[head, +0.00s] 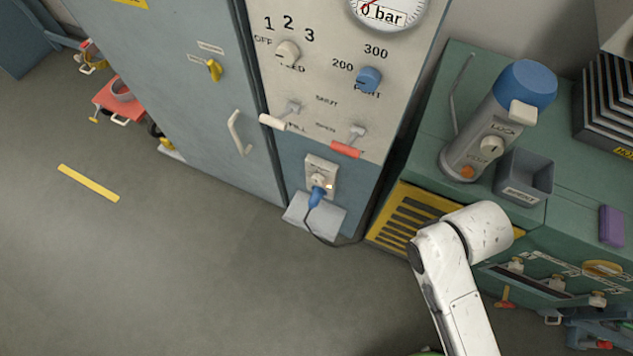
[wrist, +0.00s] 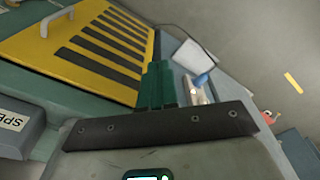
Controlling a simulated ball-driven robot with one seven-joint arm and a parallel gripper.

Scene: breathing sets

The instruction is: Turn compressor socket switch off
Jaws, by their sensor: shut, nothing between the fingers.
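The compressor socket (head: 321,172) is a pale plate low on the blue-grey lower part of the control panel. A blue plug (head: 316,197) with a dark cable sits in its lower part. A small orange-lit spot shows at the plate's right side; I cannot tell the switch position. In the wrist view the blue plug (wrist: 201,79) shows just right of my gripper, and the socket is partly hidden behind it. My gripper (wrist: 157,82) has green fingers, shut and empty, apart from the socket as far as I can tell. The head view shows my arm but not the fingers.
A yellow slatted grille (head: 408,215) stands right of the panel, under the green bench (head: 435,135).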

